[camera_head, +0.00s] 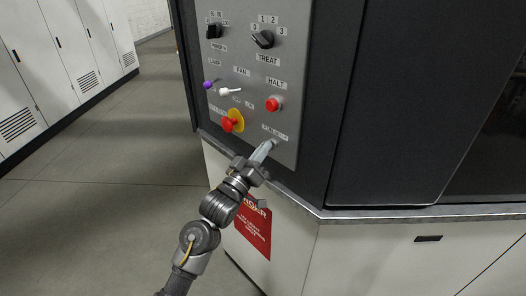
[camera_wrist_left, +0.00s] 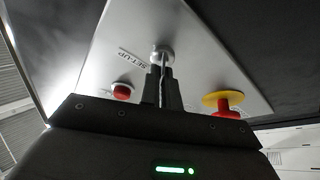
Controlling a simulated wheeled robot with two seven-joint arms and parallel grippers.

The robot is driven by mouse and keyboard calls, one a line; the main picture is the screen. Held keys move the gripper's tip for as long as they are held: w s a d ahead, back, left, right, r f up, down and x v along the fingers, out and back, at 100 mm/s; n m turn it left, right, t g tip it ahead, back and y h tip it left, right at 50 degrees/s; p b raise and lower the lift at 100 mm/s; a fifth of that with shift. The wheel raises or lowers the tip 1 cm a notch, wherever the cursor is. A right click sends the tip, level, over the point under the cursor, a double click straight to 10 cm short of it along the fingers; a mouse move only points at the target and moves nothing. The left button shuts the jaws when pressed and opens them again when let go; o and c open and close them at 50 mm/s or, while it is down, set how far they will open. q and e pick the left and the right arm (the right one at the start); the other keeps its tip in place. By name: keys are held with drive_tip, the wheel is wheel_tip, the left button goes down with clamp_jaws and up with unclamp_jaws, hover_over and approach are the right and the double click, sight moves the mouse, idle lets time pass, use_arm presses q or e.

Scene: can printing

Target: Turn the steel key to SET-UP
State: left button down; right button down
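The grey control panel (camera_head: 240,60) faces me. The key switch sits at its lower right corner. My left gripper (camera_head: 262,152) reaches up to it from below, its fingers covering most of the key in the head view. In the left wrist view the round lock (camera_wrist_left: 162,54) shows, with the thin steel key (camera_wrist_left: 162,76) standing out from it between the two dark fingers of the left gripper (camera_wrist_left: 163,82). The fingers look closed on the key. A SET-UP label (camera_wrist_left: 132,59) is left of the lock there. My right gripper is not in view.
Near the key are a red emergency button (camera_head: 228,124) on a yellow ring and a red HALT button (camera_head: 273,104). Higher up are purple and white levers and two black knobs (camera_head: 263,39). A metal ledge (camera_head: 400,212) runs below the panel. Floor at left is clear.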

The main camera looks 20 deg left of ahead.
use_arm(q)
drive_tip(key=shift+w+a+m+g+h+b, duration=0.1)
drive_tip(key=shift+m+g+h+b, duration=0.9)
drive_tip(key=shift+m, duration=1.8)
drive_tip(key=shift+s+m+g+h+b, duration=0.1)
drive_tip(key=shift+m+g+h+b, duration=0.4)
drive_tip(key=shift+m+h, duration=1.6)
drive_tip(key=shift+w+a+m+g+h+b, duration=0.1)
drive_tip(key=shift+m+g+h+b, duration=0.6)
drive_tip(key=shift+m, duration=2.8)
drive_tip(key=c, duration=1.6)
unclamp_jaws()
drive_tip(key=shift+c, duration=0.2)
